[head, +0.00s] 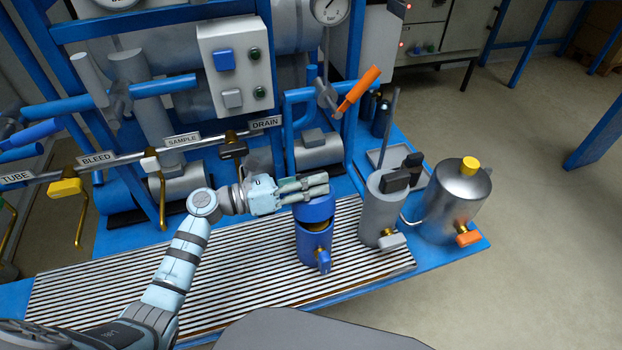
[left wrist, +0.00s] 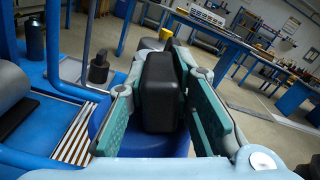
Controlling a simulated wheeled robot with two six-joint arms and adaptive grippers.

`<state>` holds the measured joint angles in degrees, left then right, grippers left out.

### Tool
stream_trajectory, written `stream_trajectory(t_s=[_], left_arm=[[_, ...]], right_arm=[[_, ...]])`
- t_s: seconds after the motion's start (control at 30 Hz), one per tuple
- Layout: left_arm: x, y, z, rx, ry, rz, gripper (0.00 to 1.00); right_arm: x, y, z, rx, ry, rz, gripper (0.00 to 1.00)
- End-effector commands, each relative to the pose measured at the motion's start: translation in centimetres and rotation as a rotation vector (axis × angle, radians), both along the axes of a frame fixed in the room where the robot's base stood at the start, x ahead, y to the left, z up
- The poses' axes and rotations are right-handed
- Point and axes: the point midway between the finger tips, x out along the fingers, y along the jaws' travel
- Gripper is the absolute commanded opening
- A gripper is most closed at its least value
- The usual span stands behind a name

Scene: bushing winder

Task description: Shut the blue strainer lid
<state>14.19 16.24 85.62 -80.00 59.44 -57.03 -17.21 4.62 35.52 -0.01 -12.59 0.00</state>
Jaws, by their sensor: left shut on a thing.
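The blue strainer (head: 313,246) stands on the slatted grate. Its blue lid (head: 314,211) sits over the body, tilted, with a gap at the front where a dark and brassy inside shows. My left gripper (head: 320,187) comes in from the left above the lid. In the left wrist view its teal fingers are on both sides of a black handle (left wrist: 160,92), shut on it, with the blue lid (left wrist: 150,146) below. In the head view the fingers hide the handle. A small blue valve handle (head: 323,260) is on the strainer's front. My right gripper is not in view.
A grey canister (head: 382,218) with a black top handle stands close to the right, then a steel tank (head: 456,200) with a yellow cap. An orange lever (head: 358,90) slants behind the strainer. The grate (head: 200,265) to the left is clear.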

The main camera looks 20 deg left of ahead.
Motion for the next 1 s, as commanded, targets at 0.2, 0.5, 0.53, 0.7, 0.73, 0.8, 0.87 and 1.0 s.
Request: stream_trajectory(t_s=[0.2, 0.5, 0.53, 0.7, 0.73, 0.8, 0.87, 1.0], left_arm=[[-0.8, -0.8, -1.3, 0.087, -0.138, 0.002, 0.00], [-1.8, -1.7, -2.2, 0.176, -0.279, 0.000, 0.00], [-1.8, -1.7, -2.2, 0.182, -0.287, 0.000, 0.00], [-2.0, -1.9, -2.1, 0.196, -0.309, -0.001, 0.00], [-2.0, -1.9, -2.1, 0.196, -0.309, -0.002, 0.00], [-2.0, -1.9, -2.1, 0.195, -0.308, -0.002, 0.23], [-2.0, -1.9, -2.1, 0.195, -0.308, -0.002, 0.33], [-2.0, -1.9, -2.0, 0.195, -0.309, -0.001, 0.42]], right_arm=[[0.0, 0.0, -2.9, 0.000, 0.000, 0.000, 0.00], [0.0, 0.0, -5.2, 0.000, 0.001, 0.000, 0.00], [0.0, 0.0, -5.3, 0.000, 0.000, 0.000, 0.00], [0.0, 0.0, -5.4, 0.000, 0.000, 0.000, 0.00], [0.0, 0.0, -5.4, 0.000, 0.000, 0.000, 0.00], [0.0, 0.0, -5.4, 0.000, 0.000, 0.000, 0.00], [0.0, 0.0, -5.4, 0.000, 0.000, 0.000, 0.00], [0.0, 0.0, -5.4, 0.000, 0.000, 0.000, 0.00]])
